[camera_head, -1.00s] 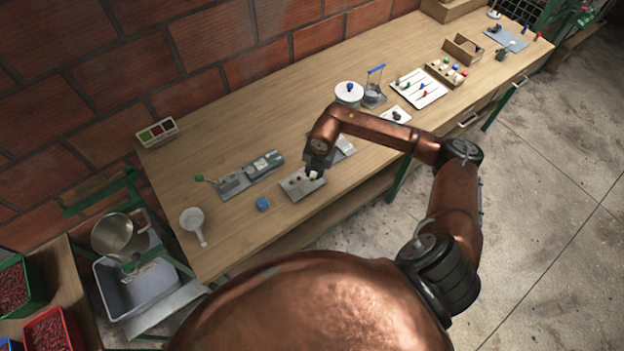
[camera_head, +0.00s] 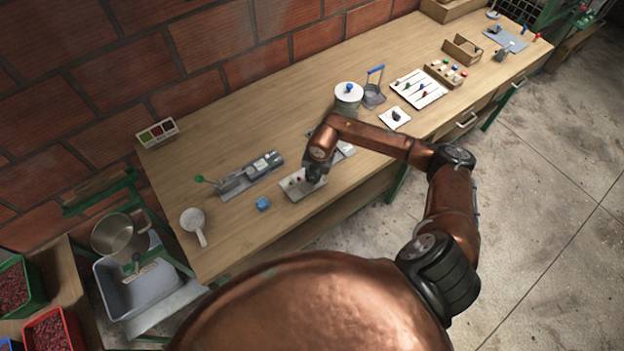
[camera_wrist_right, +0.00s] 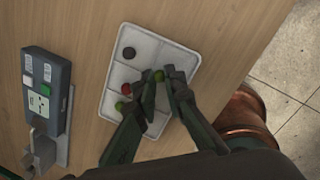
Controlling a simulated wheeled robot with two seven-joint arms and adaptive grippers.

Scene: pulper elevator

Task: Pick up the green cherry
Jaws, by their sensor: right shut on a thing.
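A pale tray with shallow compartments (camera_head: 290,192) lies on the bench; it also shows in the right wrist view (camera_wrist_right: 150,45). My right gripper (camera_head: 313,178) is low over the tray. In the right wrist view its fingers (camera_wrist_right: 161,78) are closed around a green cherry (camera_wrist_right: 159,75), which shows between the fingertips, partly hidden. I cannot tell whether it touches the tray. A red cherry (camera_wrist_right: 126,88), a dark cherry (camera_wrist_right: 129,52) and another green cherry (camera_wrist_right: 120,106) are in the tray, left of the fingers. My left gripper is not in view.
A pot (camera_head: 348,95) and a white card (camera_head: 394,117) are to the right.

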